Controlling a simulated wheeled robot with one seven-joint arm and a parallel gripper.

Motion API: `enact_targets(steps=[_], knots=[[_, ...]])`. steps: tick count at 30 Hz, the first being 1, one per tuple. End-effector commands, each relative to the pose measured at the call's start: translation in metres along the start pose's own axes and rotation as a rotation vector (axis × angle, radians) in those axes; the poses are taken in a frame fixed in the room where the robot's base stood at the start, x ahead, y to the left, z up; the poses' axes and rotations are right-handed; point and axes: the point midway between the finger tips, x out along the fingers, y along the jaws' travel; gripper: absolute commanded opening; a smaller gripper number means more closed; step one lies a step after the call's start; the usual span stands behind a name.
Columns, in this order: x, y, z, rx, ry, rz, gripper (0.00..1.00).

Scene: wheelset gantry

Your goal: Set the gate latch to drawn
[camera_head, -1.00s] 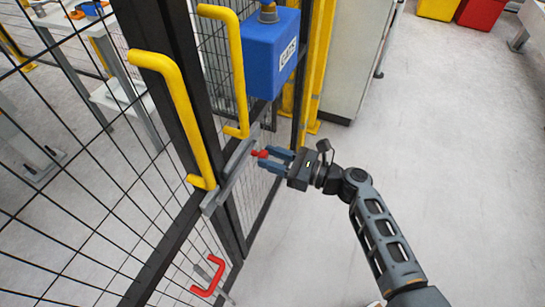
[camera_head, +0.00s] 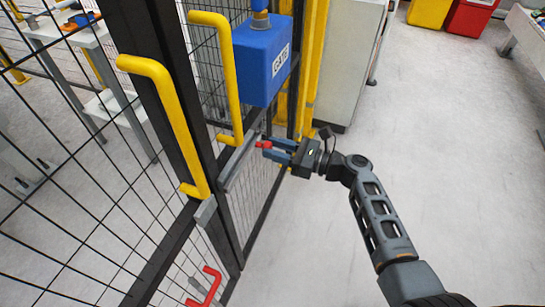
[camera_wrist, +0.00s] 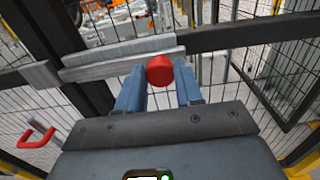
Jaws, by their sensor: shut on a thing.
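The gate latch is a grey sliding bar (camera_head: 240,165) with a red knob (camera_head: 263,145), mounted on the black mesh gate frame. My gripper (camera_head: 272,149) is shut on the red knob, its blue fingers to either side. In the wrist view the knob (camera_wrist: 160,70) sits between the fingertips (camera_wrist: 160,88), in front of the bar (camera_wrist: 115,62). A separate grey bracket (camera_head: 205,212) is on the neighbouring frame post, and it also shows in the wrist view (camera_wrist: 38,75). A narrow gap shows between bar and bracket.
Two yellow handles (camera_head: 170,115) (camera_head: 228,75) stand out on the frames by the latch. A blue box marked GATE (camera_head: 262,60) hangs above. A red handle (camera_head: 208,290) is low on the left panel. The floor to the right is clear.

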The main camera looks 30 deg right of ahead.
Motion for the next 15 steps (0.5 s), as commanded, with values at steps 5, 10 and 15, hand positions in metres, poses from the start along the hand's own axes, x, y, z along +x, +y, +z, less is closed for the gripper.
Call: enact_targets(steps=[5,10,15], knots=[[-0.0011,-0.0051,0.0004,-0.002,0.002,-0.014,0.0],[-0.0013,-0.006,0.0008,-0.003,0.002,-0.016,0.44],[-0.0011,-0.0048,0.0008,-0.003,0.001,-0.013,0.6]])
